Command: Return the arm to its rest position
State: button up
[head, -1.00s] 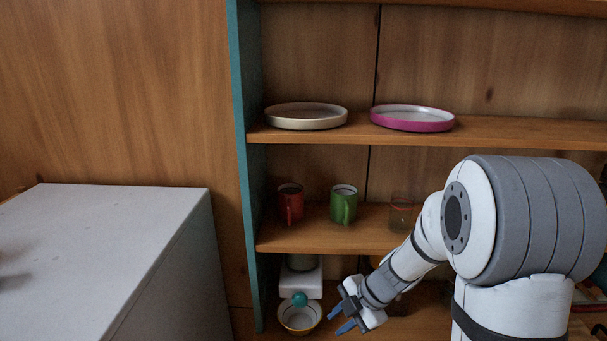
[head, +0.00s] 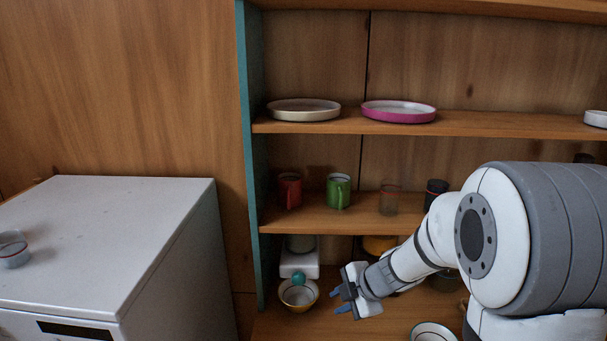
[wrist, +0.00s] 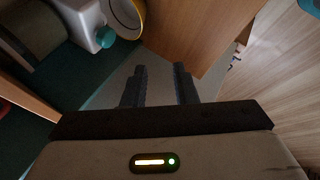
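My gripper (head: 342,301) is in front of the lower part of the shelf unit, to the right of a bowl with a yellow rim (head: 298,294). Its two blue-grey fingers stand apart with nothing between them; in the wrist view the open fingers (wrist: 160,88) point toward the shelf's edge and the floor. My arm is stretched out to the left and bent down. The bowl also shows at the top of the wrist view (wrist: 127,14), apart from the fingers.
A white device with a teal knob (head: 298,279) stands behind the bowl. Red (head: 290,190) and green (head: 339,190) mugs and a glass (head: 389,199) stand on the middle shelf, plates (head: 398,111) above. A white cabinet (head: 110,225) stands left; the gap between is narrow.

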jog(key=s+d+r+m+t+h, duration=0.1)
jog(key=d+r+m+t+h, duration=0.5)
jog(key=d+r+m, duration=0.5)
jog(key=s+a+m+g, duration=0.1)
jog(key=s+m+g, duration=0.1)
jog(key=s, duration=0.5)
jog(key=s+a+f+m+g, duration=0.1)
jog(key=s+a+m+g, duration=0.1)
jog(key=s+m, duration=0.3)
jog(key=s+a+m+g, duration=0.1)
jog(key=s+m+g, duration=0.2)
jog(key=s, duration=0.6)
jog(key=shift+s+a+f+m+b, duration=0.15)
jog(key=shift+a+f+m+b, duration=0.15)
jog(key=shift+m, duration=0.3)
